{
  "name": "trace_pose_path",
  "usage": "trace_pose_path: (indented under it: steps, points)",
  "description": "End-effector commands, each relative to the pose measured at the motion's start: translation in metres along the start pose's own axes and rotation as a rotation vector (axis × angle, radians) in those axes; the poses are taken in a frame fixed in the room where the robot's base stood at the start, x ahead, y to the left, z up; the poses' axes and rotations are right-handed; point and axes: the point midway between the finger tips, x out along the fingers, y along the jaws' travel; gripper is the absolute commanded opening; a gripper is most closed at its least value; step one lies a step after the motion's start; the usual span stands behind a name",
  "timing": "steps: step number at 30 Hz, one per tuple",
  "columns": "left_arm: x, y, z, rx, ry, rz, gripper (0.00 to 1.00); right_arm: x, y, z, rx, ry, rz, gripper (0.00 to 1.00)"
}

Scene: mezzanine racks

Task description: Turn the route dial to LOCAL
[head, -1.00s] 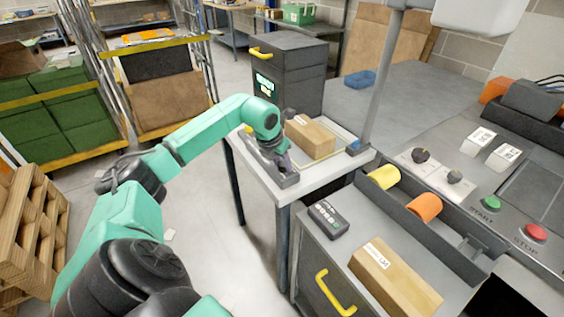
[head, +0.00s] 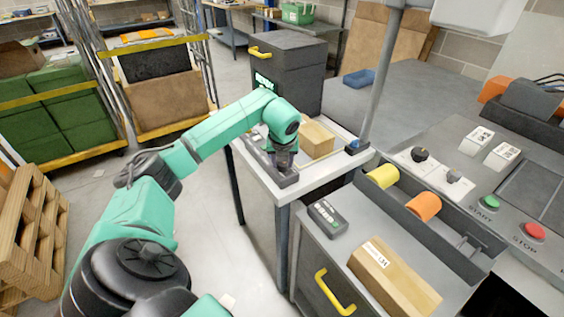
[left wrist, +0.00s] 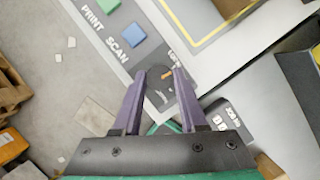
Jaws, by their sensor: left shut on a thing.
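A grey control panel (head: 289,181) lies along the near edge of the white table. My left gripper (head: 284,164) reaches down onto the panel. In the left wrist view its two purple fingers (left wrist: 161,74) are shut on the dial, one on each side. Small lettering beside the dial is partly hidden, so I cannot read its setting. My right gripper is out of view.
A cardboard box (head: 317,138) stands on the white table just behind my gripper. A thin upright pole (head: 376,85) rises at the table's right.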

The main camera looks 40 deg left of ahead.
Motion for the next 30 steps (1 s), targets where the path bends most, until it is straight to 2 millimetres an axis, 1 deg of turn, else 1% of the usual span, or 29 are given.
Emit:
trace_pose_path:
  steps: [3,10,26,27,29,30]
  points:
    - [-0.0010,-0.0012,0.0018,-0.067,-0.004,0.024,0.00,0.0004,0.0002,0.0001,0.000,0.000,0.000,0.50]
    - [-0.0011,-0.0014,0.0018,-0.152,-0.004,0.060,0.00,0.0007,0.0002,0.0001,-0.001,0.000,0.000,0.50]
    - [-0.0007,-0.0009,0.0018,-0.182,-0.004,0.073,0.00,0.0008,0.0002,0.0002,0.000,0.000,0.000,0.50]
    - [-0.0007,-0.0009,0.0019,-0.182,-0.004,0.073,0.49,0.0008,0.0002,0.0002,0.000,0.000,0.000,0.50]
    - [-0.0007,-0.0009,0.0017,-0.181,-0.004,0.073,0.71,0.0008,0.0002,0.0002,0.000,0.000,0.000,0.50]
    - [-0.0006,-0.0009,0.0015,-0.181,-0.003,0.073,0.71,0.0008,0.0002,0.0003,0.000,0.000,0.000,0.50]
